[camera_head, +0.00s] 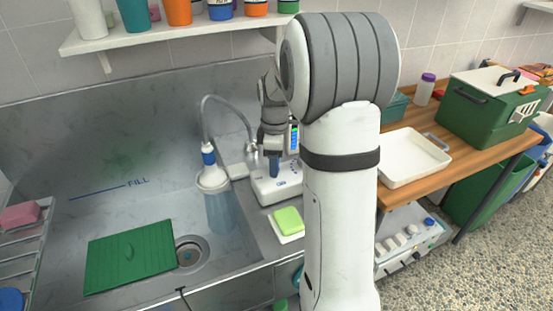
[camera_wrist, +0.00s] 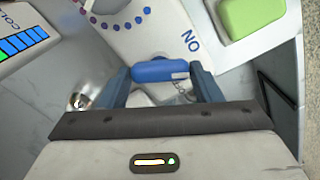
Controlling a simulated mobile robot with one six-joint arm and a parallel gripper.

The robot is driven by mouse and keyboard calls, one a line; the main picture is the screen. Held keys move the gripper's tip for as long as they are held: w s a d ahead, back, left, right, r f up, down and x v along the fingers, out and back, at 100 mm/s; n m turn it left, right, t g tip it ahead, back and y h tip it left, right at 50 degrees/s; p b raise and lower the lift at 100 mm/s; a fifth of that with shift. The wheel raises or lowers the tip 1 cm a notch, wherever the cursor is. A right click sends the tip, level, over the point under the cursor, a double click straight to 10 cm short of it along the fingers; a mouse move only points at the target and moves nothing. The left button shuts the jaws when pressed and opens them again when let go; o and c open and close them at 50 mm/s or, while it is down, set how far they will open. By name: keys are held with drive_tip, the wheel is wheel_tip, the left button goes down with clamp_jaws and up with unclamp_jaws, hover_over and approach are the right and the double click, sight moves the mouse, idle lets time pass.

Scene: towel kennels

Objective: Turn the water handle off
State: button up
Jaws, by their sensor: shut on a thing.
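In the head view my gripper (camera_head: 275,165) points down at the white base (camera_head: 270,190) beside the sink; the handle is hidden there by the gripper. A curved grey hose (camera_head: 222,100) stands behind, near a white nozzle with a translucent bluish column (camera_head: 220,212) below it.
The steel sink (camera_head: 75,245) holds a green mat (camera_head: 130,255) left of the drain. A green sponge (camera_head: 288,221) lies near the white base. A white tray (camera_head: 412,160) and green box (camera_head: 490,105) stand on the wooden table at right. A shelf (camera_head: 170,32) of cups hangs above.

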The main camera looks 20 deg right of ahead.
drive_tip(key=shift+c, duration=0.8)
drive_tip(key=shift+d, duration=0.2)
drive_tip(key=shift+c, duration=0.4)
drive_tip(key=shift+a, duration=0.15)
drive_tip(key=m, duration=0.5)
drive_tip(key=shift+m, duration=0.3)
drive_tip(key=m, duration=0.6)
drive_tip(key=shift+r, duration=0.1)
drive_tip(key=shift+w+m, duration=0.1)
drive_tip(key=shift+m, duration=0.3)
drive_tip(key=o, duration=1)
